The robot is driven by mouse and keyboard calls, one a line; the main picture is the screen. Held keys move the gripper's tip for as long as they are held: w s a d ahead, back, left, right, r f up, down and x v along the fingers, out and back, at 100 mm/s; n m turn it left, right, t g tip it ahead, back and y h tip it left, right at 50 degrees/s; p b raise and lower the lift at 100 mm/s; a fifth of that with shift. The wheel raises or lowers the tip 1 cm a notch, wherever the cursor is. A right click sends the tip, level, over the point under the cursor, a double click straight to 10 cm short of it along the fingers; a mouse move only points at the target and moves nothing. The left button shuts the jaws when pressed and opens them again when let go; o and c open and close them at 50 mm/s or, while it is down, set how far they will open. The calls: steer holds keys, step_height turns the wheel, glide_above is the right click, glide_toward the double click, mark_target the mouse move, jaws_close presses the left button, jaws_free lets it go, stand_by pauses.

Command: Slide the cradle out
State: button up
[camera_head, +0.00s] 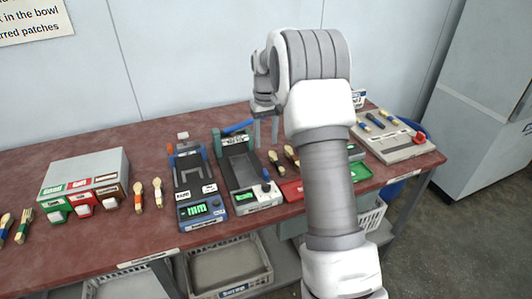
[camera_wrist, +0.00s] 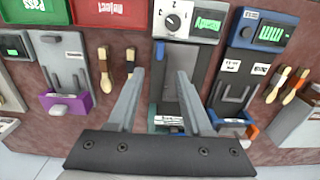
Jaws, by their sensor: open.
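The press in the middle of the bench (camera_head: 240,168) has a dark channel, a blue lever at its back and a grey front panel with a green display. In the wrist view its dark bed (camera_wrist: 172,92) lies beneath and between my fingers, with the dial panel (camera_wrist: 175,18) at the top. I cannot tell which part of this bed is the cradle. My gripper (camera_head: 266,145) points down, with its fingers apart and nothing visible between them. It also shows in the wrist view (camera_wrist: 160,76), above the press; contact is not clear.
A blue-framed device (camera_head: 190,182) stands close on the left. Wooden spoons (camera_head: 282,160), a red tray (camera_head: 292,190) and a green tray (camera_head: 358,172) lie to the right. A purple device (camera_wrist: 66,100) shows in the wrist view. A sorting box (camera_head: 85,178) stands far left.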

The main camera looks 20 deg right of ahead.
steer(key=shift+r, duration=2.25)
steer(key=s+a+r+t+p, duration=0.1)
steer(key=s+a+r, duration=0.3)
steer(key=s+r, duration=0.35)
steer(key=s+a+r+t+p, duration=0.1)
steer(key=s+a+r+t, duration=0.1)
steer(key=s+a+r, duration=0.4)
steer(key=s+a+f+t, duration=0.1)
steer(key=s+a+t, duration=0.1)
steer(key=s, duration=1.8)
steer(key=shift+s+t, duration=0.3)
steer(key=shift+s, duration=0.05)
